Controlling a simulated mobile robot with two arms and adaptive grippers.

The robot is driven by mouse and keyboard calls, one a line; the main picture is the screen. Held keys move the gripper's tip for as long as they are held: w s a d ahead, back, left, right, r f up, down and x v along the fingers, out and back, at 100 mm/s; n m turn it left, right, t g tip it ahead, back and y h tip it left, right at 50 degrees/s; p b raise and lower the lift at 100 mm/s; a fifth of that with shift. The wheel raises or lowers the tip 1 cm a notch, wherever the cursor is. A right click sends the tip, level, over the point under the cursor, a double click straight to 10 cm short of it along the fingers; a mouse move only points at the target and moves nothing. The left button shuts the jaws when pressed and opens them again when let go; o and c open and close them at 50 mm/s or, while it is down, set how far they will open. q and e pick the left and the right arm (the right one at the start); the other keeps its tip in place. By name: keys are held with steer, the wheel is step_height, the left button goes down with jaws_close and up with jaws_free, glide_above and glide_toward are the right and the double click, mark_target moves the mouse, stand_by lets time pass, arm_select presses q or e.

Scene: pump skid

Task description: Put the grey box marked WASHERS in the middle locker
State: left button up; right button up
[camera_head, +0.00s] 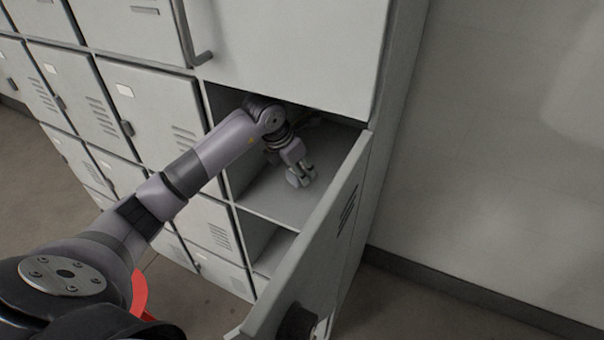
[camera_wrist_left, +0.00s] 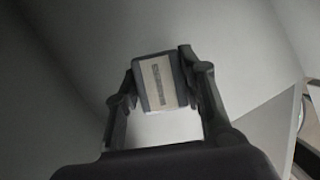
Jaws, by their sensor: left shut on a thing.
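The open middle locker (camera_head: 270,205) is a grey compartment with a bare floor, and my left arm reaches into it. My left gripper (camera_head: 300,176) is inside, low over the locker floor. In the left wrist view, my left gripper (camera_wrist_left: 160,88) is shut on the grey box (camera_wrist_left: 143,88), one finger on each side. The box has a pale label with dark print, too blurred to read. I cannot make out the box in the head view, nor tell whether it touches the floor. My right gripper is not in view.
The locker's door (camera_head: 315,245) stands open toward the front right, with a dark handle (camera_head: 297,320) near its lower end. A shut upper door (camera_head: 290,50) is above the opening. More shut lockers (camera_head: 150,105) are to the left. A plain wall (camera_head: 500,150) is at right.

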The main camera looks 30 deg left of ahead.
arm_select(q)
steer(key=shift+w+d, duration=0.15)
steer(key=shift+w, duration=0.25)
steer(key=shift+f, duration=0.2)
steer(key=shift+f+b, duration=1.15)
steer(key=shift+f, duration=0.4)
steer(key=shift+f, duration=0.1)
steer(key=o, duration=1.2)
steer(key=shift+o, duration=0.2)
